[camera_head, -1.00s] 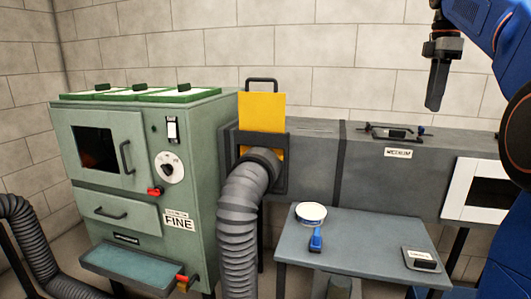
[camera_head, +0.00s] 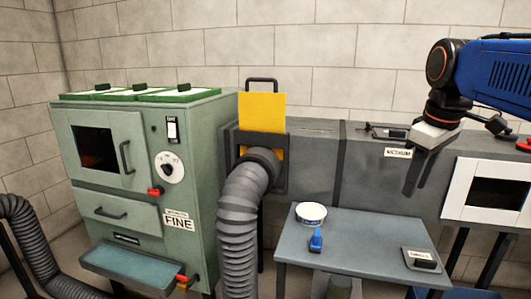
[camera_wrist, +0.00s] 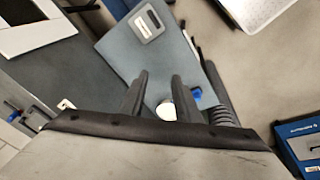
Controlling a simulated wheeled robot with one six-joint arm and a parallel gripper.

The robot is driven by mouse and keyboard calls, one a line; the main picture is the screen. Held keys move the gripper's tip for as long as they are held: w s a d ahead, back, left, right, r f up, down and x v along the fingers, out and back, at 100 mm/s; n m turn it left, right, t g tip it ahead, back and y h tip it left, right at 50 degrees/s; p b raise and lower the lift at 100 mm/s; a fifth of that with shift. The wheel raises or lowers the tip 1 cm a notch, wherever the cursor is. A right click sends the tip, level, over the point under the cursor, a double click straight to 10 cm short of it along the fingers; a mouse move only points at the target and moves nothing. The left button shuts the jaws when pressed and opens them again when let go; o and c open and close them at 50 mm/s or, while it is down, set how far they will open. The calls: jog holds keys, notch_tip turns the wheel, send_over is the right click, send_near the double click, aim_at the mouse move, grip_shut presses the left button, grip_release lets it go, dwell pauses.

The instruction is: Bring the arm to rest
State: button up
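My gripper (camera_head: 415,186) hangs from the blue arm at the right in the head view, in front of the grey duct (camera_head: 310,165) in the picture and above the table's right part. Its two fingers point down and stand apart. In the wrist view my gripper (camera_wrist: 160,76) shows both dark fingers with a gap between them and nothing gripped. The white round dish (camera_head: 311,212) and blue-handled brush (camera_head: 316,239) are on the small table (camera_head: 355,228), away from the fingers.
A green cabinet marked FINE (camera_head: 150,190) stands at left, with a grey hose (camera_head: 240,215) joining the duct. A yellow plate (camera_head: 262,112) stands upright in the duct. A labelled block (camera_head: 421,260) lies on the table. A white-framed opening (camera_head: 459,190) is at right.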

jog(key=s+a+f+m+t, duration=0.1)
jog(key=s+a+f+m, duration=0.1)
jog(key=s+f, duration=0.5)
jog(key=s+a+f+m+t, duration=0.1)
jog(key=s+f+m, duration=0.3)
jog(key=f, duration=1.1)
jog(key=s+a, duration=0.1)
jog(key=s, duration=0.2)
jog(key=shift+s+a, duration=0.2)
jog(key=shift+a, duration=0.1)
